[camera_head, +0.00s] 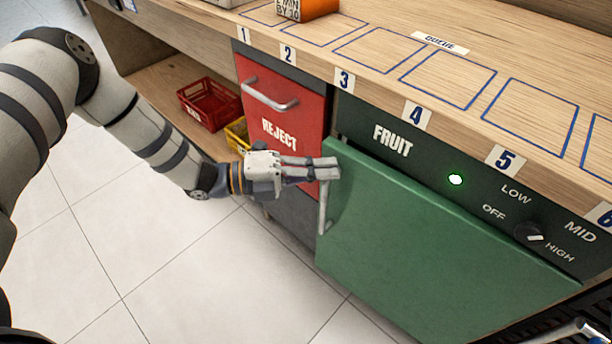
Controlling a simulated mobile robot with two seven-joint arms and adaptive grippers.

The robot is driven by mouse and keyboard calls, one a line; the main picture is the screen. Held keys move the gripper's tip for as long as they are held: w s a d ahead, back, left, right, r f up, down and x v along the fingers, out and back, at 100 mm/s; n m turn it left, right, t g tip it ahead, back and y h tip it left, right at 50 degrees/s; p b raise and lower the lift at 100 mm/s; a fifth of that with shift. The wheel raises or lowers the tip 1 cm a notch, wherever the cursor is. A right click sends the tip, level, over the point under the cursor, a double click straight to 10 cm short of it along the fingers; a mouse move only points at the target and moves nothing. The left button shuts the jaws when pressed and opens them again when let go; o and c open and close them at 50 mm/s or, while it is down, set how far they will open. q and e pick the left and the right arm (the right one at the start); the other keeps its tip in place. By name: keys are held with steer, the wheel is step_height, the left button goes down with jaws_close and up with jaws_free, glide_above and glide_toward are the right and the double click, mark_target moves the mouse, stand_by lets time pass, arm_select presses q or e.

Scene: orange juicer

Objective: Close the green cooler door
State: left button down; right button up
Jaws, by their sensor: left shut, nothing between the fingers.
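The green cooler door (440,245) hangs below the dark FRUIT panel (395,143), with a pale vertical handle (323,208) near its left edge.
A red REJECT drawer (283,125) with a metal handle is left of the cooler. A red crate (210,104) and a yellow crate (237,136) sit on the low shelf. The wooden counter (390,30) overhangs above, holding an orange box (308,8). The tiled floor (190,260) in front is clear.

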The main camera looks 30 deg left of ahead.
mark_target(334, 154)
arm_select(q)
steer(key=shift+w, duration=0.25)
steer(key=shift+w, duration=0.1)
steer(key=w, duration=0.2)
steer(key=w+b, duration=0.1)
steer(key=w, duration=0.1)
steer(key=shift+d+r, duration=0.2)
arm_select(e)
steer(key=shift+x, duration=0.85)
steer(key=shift+s+r, duration=0.1)
steer(key=shift+s, duration=0.2)
